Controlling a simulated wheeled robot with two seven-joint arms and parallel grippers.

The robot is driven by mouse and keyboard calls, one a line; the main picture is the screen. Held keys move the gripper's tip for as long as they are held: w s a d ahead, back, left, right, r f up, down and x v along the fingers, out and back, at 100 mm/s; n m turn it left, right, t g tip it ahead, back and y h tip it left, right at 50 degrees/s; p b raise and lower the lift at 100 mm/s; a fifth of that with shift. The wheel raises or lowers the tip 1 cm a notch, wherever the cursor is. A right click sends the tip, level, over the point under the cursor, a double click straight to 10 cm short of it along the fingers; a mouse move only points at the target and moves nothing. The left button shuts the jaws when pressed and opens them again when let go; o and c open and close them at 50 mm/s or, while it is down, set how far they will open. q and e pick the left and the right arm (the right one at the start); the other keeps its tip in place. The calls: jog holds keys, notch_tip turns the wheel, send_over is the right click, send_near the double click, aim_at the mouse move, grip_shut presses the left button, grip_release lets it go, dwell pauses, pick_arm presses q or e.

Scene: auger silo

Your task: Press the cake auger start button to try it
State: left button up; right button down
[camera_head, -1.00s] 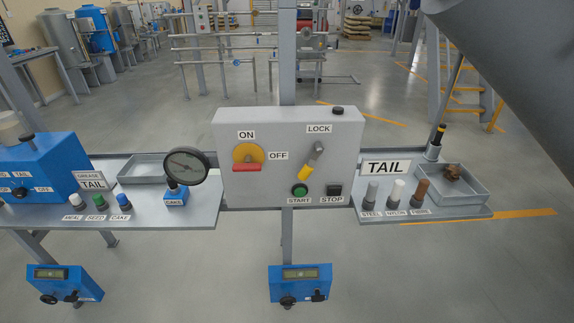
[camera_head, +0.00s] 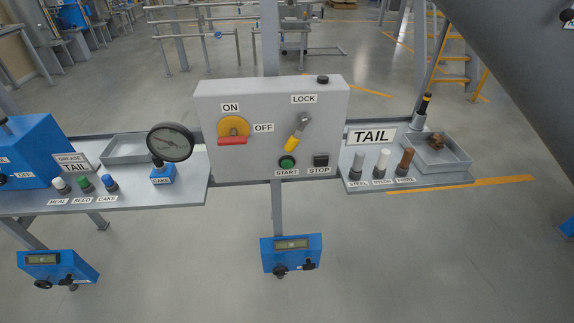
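A grey control box (camera_head: 215,110) stands on a post in the middle of the head view. Its green start button (camera_head: 287,163) is at the lower middle, above the START label. The black stop button (camera_head: 321,160) is to its right. A yellow and red rotary switch (camera_head: 233,130) sits at the left, between the ON and OFF labels, with its red handle lying level. A lock lever (camera_head: 298,132) with a yellow end slants down to the left under the LOCK label. Neither of my grippers shows in the view.
The right shelf (camera_head: 440,181) holds several pins and a tray (camera_head: 455,160). Blue meter boxes (camera_head: 291,254) hang below. Floor in front is clear.

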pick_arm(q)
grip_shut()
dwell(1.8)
